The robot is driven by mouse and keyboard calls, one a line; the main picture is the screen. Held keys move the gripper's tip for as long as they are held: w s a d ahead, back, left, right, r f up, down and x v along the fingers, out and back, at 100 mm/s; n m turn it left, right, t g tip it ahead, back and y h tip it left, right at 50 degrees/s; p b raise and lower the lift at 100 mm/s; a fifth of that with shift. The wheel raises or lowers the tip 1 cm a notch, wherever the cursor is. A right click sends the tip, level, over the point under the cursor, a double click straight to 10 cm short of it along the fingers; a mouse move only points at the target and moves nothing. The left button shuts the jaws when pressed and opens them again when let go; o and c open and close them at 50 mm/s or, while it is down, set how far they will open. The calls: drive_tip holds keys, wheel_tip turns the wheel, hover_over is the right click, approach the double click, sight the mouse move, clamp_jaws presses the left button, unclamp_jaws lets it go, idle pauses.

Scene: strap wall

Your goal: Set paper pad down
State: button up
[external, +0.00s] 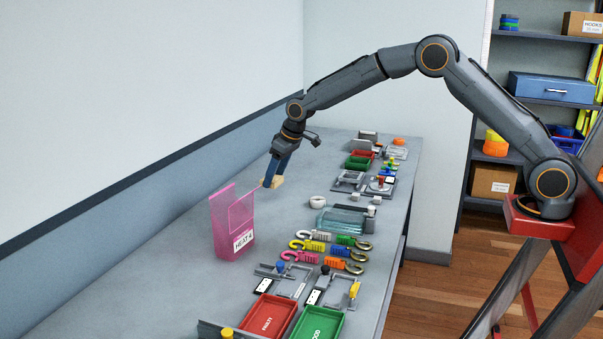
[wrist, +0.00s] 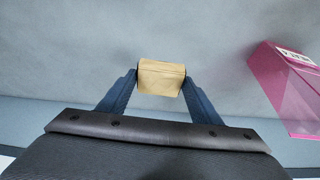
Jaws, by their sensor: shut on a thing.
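The paper pad (wrist: 161,77) is a small tan block. In the wrist view it sits between the two blue fingers of my gripper (wrist: 161,88), which is shut on it. In the external view the pad (external: 277,182) shows at the tips of my gripper (external: 274,178), close over the grey table (external: 190,290) toward the wall side. I cannot tell whether the pad touches the table.
A pink clear bin (external: 232,222) stands left of my gripper in the external view and at right in the wrist view (wrist: 285,85). Coloured hooks (external: 325,245), a glass tray (external: 340,221) and several trays fill the right side. Bare table lies around the pad.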

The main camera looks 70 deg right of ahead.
drive_tip(key=d+m+h+b, duration=0.1)
drive_tip(key=d+m+b, duration=0.5)
drive_tip(key=d, duration=1.6)
drive_tip(key=f, duration=0.1)
drive_tip(key=f+n, duration=0.1)
drive_tip(key=f, duration=0.1)
drive_tip(key=d+f+n+b, duration=0.1)
drive_tip(key=shift+f+g, duration=0.3)
drive_tip(key=shift+f, duration=0.1)
drive_tip(key=shift+f+p, duration=0.3)
drive_tip(key=shift+f, duration=2)
drive_tip(key=shift+f, duration=0.15)
drive_tip(key=o, duration=1)
